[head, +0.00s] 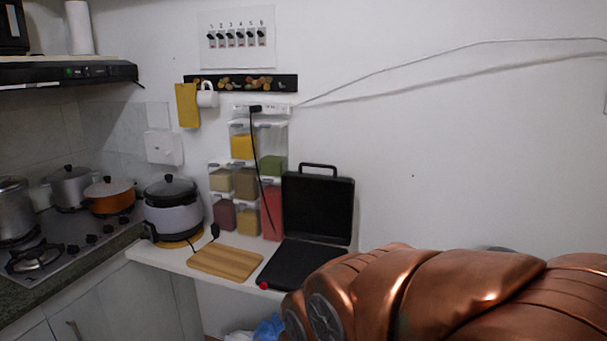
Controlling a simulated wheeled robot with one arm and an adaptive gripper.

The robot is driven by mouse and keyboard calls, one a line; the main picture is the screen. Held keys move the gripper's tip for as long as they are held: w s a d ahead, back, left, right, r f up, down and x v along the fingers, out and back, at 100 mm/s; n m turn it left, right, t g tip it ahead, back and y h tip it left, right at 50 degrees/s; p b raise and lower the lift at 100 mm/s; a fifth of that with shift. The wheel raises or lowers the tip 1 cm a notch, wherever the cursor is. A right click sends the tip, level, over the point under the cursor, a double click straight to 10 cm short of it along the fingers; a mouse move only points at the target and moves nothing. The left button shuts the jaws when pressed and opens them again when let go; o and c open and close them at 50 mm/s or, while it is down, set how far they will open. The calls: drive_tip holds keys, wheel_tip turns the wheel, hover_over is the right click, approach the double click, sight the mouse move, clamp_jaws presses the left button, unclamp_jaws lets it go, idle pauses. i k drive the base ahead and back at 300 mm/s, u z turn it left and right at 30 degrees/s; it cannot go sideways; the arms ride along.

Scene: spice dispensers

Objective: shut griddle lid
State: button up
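The black griddle stands open at the right end of the white counter. Its lid (318,210) is raised upright near the wall, with a handle (318,167) along its top edge. Its flat black base (297,262) lies on the counter, and its right part is hidden behind my copper-coloured arm. A small red spot (264,285) shows at the base's front left corner. My arm fills the lower right of the head view, in front of the griddle. My gripper is not visible.
A wooden board (225,262) lies left of the griddle. Spice dispensers (240,185) stand behind it, with a black cord hanging in front. A rice cooker (172,212) and a stove with pots (75,240) are further left. The wall above the lid is clear.

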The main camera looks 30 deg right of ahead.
sight(317, 207)
drive_tip(key=k, duration=0.5)
drive_tip(key=u, duration=0.8)
drive_tip(key=i, duration=1.1)
drive_tip(key=z, duration=0.65)
drive_tip(key=i, duration=0.65)
drive_tip(key=z, duration=0.5)
